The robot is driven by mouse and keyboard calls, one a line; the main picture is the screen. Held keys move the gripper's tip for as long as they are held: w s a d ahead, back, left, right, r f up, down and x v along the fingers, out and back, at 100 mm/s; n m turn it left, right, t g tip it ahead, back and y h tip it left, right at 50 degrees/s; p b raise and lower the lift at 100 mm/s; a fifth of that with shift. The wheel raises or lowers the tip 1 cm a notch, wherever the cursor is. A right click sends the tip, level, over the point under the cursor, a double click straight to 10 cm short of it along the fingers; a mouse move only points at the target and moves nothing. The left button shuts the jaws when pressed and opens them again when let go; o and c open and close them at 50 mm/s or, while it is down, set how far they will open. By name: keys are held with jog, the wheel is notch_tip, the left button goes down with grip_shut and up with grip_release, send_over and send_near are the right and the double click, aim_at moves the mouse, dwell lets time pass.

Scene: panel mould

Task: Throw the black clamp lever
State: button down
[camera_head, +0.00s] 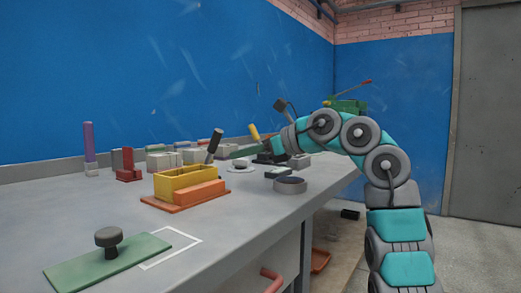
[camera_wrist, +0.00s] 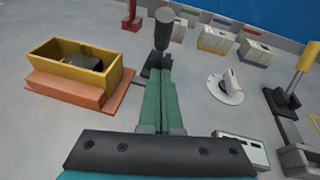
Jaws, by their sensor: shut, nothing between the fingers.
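The black clamp lever (camera_wrist: 163,30) stands up from a dark base just beyond my fingertips in the wrist view. In the head view the lever (camera_head: 214,143) leans slightly right behind the yellow box. My gripper (camera_wrist: 157,78) is shut and empty, its green fingers together and pointing at the lever's foot. In the head view my gripper (camera_head: 238,153) reaches left over the bench, right of the lever. I cannot tell whether the fingertips touch the lever or its base, which they partly hide.
An open yellow box (camera_wrist: 75,62) on an orange-red base stands left of my fingers. A white round disc (camera_wrist: 226,90) and a yellow-handled lever (camera_wrist: 307,58) stand to the right. Several small blocks (camera_wrist: 216,38) line the back. The near bench holds a green plate (camera_head: 110,258) with a black knob.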

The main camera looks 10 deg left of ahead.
aim_at(211, 150)
jog(key=shift+a+r, duration=0.7)
jog(key=shift+a, duration=0.15)
jog(key=shift+w+a+r+p, duration=0.15)
jog(key=shift+a+p, duration=0.1)
jog(key=shift+a, duration=0.1)
jog(key=shift+w+a+r+p, duration=0.1)
jog(key=shift+a+r+p, duration=0.05)
jog(key=shift+a+p, duration=0.15)
jog(key=shift+r, duration=0.15)
